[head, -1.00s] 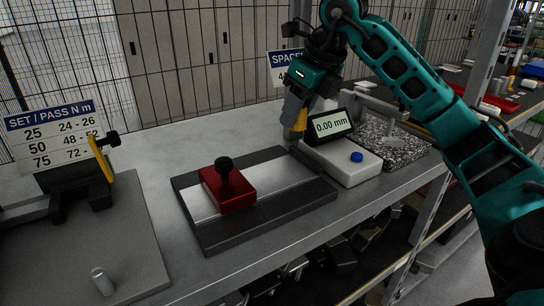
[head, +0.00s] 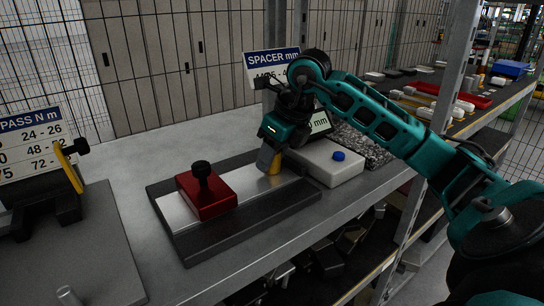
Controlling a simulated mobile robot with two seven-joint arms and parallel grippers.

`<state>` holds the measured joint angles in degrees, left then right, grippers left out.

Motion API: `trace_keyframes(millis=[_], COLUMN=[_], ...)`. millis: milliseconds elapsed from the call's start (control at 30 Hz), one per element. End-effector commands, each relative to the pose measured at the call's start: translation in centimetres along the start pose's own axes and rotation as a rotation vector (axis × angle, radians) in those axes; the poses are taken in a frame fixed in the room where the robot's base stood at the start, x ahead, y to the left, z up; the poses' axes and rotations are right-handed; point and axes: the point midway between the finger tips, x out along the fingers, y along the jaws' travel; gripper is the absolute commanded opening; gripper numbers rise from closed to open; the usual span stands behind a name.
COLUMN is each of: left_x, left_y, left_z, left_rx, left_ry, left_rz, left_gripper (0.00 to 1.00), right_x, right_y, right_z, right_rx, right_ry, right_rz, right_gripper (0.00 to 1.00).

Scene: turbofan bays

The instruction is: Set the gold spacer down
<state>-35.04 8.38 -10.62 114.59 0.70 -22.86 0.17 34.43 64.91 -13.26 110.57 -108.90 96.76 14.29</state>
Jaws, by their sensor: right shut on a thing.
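My right gripper (head: 268,160) points down and is shut on the gold spacer (head: 275,164). Only a gold edge of the spacer shows beside the grey finger; the rest is hidden. The gripper is over the right end of the dark plate (head: 252,219) with a bright metal strip, right of the red block (head: 206,194) with a black knob. I cannot tell whether the spacer touches the strip. My left gripper is not in view.
A white gauge base (head: 325,162) with a blue button stands just right of the gripper, its display partly hidden by my arm. A speckled stone slab (head: 365,146) is behind it. A torque fixture (head: 52,200) stands at left. Bare bench lies behind the plate.

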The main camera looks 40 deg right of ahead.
Motion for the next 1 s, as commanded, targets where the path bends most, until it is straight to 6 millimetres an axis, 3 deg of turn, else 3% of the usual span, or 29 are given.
trace_keyframes(millis=[267,300,533,833,1000], left_x=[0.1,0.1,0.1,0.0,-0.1], left_y=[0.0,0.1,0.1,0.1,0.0], left_z=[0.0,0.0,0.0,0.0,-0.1], left_rx=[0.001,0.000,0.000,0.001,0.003], left_ry=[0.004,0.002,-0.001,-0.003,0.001], left_rz=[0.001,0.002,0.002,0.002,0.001], left_gripper=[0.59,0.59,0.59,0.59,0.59], right_x=[0.2,0.2,0.2,-0.1,-2.2], right_y=[0.0,0.0,0.0,0.0,-0.1], right_z=[-0.1,-0.1,-0.1,0.0,0.1], right_rx=[0.000,0.000,0.000,0.000,0.000], right_ry=[-0.001,0.000,0.001,0.000,-0.003], right_rz=[0.000,0.000,0.000,0.000,-0.003], right_gripper=[0.00,0.40,0.62,0.63,0.63])
